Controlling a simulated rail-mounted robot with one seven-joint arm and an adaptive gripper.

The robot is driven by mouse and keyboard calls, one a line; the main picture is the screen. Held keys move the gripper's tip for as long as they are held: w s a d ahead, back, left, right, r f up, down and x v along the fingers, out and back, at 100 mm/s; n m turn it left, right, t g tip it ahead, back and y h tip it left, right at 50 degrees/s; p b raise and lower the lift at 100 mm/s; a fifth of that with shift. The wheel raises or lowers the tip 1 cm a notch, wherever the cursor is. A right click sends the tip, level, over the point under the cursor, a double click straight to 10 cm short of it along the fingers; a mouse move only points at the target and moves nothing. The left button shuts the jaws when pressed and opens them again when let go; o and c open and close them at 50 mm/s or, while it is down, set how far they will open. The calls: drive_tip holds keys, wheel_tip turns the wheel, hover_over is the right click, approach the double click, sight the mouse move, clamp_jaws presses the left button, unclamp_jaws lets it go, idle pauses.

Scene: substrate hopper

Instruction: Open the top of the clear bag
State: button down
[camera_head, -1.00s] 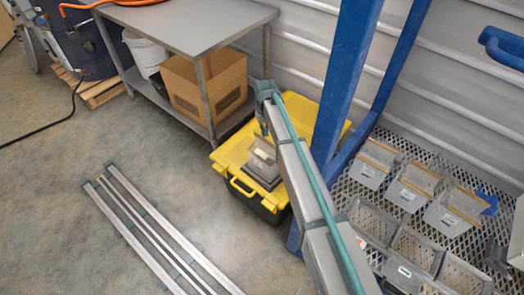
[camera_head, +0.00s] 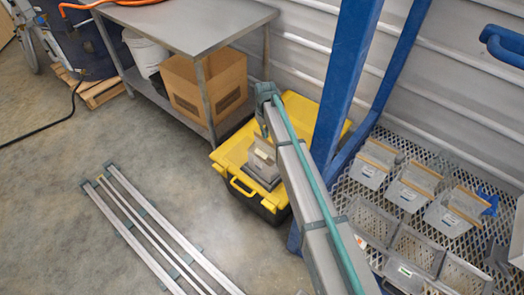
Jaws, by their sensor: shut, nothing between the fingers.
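I cannot make out a clear bag for certain in the head view. A small grey box-like container (camera_head: 262,167) with a pale beige part at its top sits on the yellow lid (camera_head: 232,158) of a black tote. My arm reaches up from the bottom of the picture and bends at a grey joint above the lid. The container's right side is partly covered by my arm.
A metal table (camera_head: 195,25) with a cardboard box (camera_head: 203,88) on its lower shelf stands behind left. A blue post (camera_head: 343,75) rises close right of the tote. Several grey bins sit on a mesh rack (camera_head: 352,195) at right. Metal rails (camera_head: 150,232) lie on the floor.

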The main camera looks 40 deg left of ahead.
drive_tip(key=shift+f, duration=0.55)
drive_tip(key=shift+r, duration=0.3)
idle(0.3)
drive_tip(key=shift+w, duration=0.1)
idle(0.3)
drive_tip(key=shift+w, duration=1.3)
drive_tip(key=shift+f, duration=0.7)
drive_tip(key=shift+s, duration=0.2)
